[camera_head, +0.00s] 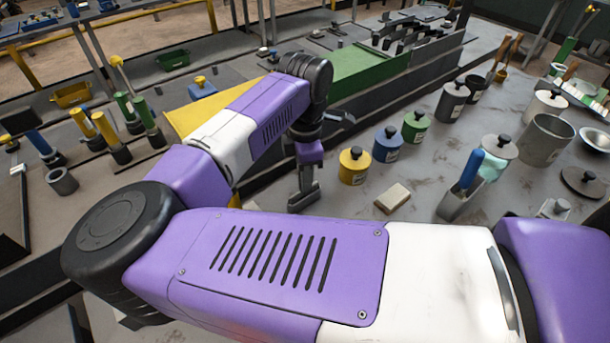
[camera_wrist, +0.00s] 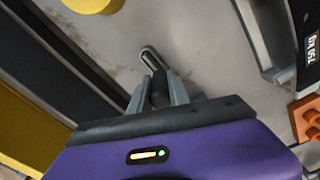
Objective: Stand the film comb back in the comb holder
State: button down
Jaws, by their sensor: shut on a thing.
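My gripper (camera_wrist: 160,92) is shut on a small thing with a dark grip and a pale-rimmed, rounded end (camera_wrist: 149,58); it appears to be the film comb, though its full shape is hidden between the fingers. In the head view my gripper (camera_head: 303,195) hangs low near the left edge of the grey worktop, left of the yellow pot (camera_head: 354,166). I cannot surely identify the comb holder. A dark labelled block with a pale metal edge (camera_wrist: 284,40) stands at the right of the wrist view, apart from the held thing.
Blue (camera_head: 388,145) and green (camera_head: 416,127) pots stand beyond the yellow one. A pale block (camera_head: 392,197) lies in front of it. A grey scoop-like stand (camera_head: 453,207) bears a blue-handled tool. An orange part (camera_wrist: 304,118) sits at the wrist view's right edge.

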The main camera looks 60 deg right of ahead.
jog(key=shift+f+b, duration=0.35)
jog(key=shift+f, duration=0.05)
jog(key=c, duration=1.2)
grip_release()
jog(key=shift+o, duration=0.4)
jog(key=o, duration=0.4)
jog(key=shift+o, duration=0.2)
jog(key=shift+r+p, duration=1.15)
jog(key=shift+r, duration=2.35)
jog(key=shift+r, duration=0.1)
